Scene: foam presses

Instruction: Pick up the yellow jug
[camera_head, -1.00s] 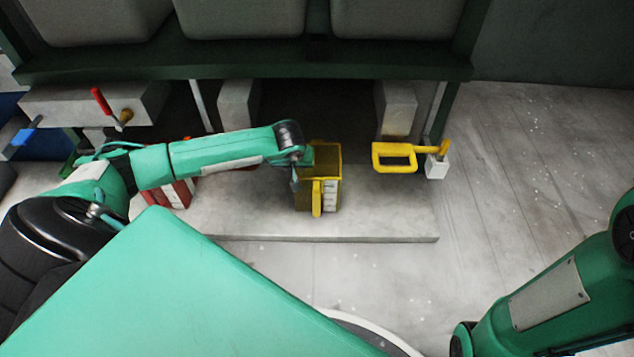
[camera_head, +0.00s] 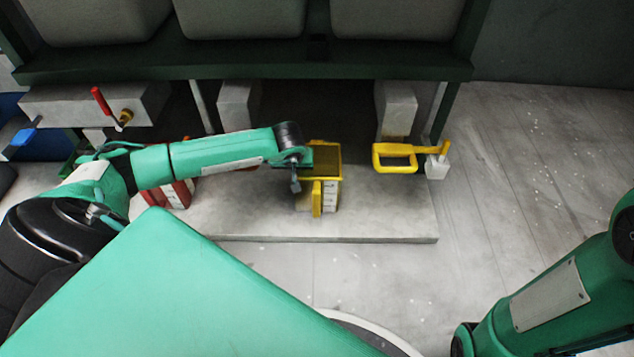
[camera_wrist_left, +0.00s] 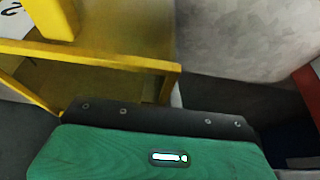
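The yellow jug (camera_head: 330,162) stands on the pale slab in the middle of the head view, with a dark yellow top, a bright rim and a yellow upright part and white label at its front. My left gripper (camera_head: 296,186) is at the jug's left side, partly over it. My right gripper is out of view; only my right arm shows at lower right.
A yellow handle (camera_head: 396,157) sticks out at right, near a white block (camera_head: 437,167). The dark green frame (camera_head: 250,68) overhangs the slab (camera_head: 390,218). The floor (camera_head: 545,170) at right is clear.

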